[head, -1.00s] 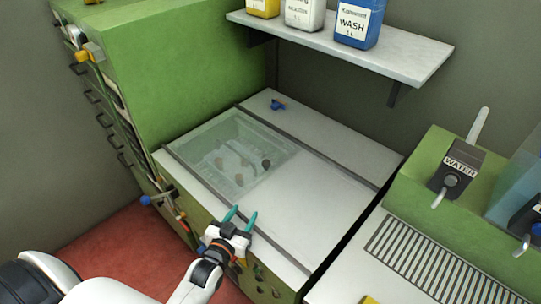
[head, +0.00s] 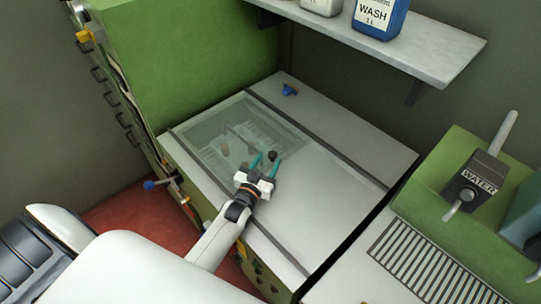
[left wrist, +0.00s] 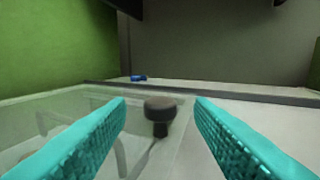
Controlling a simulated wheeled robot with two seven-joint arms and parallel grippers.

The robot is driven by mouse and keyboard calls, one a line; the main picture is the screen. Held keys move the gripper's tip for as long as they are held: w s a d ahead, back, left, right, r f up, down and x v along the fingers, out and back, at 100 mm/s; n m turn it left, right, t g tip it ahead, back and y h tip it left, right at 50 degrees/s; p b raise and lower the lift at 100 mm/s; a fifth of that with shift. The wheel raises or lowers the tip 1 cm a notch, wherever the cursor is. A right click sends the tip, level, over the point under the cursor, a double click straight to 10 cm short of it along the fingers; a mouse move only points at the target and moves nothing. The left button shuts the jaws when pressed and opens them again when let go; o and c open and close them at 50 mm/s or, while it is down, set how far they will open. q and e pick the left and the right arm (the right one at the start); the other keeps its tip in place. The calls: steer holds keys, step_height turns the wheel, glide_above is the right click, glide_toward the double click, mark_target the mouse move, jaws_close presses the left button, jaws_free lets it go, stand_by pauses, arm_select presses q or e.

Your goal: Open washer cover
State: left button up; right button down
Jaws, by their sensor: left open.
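The washer cover (head: 222,128) is a clear pane set in the white top of the green washer, and it lies flat and closed. Its dark round knob (head: 272,155) stands near the pane's right edge. In the left wrist view the knob (left wrist: 160,108) stands upright on a short stem, between and beyond the teal fingers. My left gripper (head: 265,162) is open, with its fingertips close to the knob on either side; I cannot tell that they touch it. My right gripper does not show.
A blue knob (head: 289,90) sits on the white top behind the rear rail. A shelf (head: 400,45) with bottles hangs above. A WATER tap unit (head: 474,186) and a drain grille (head: 430,262) are at right. The white top right of the pane is clear.

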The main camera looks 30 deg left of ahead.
arm_select(q)
steer(key=shift+w, duration=1.25)
jaws_close()
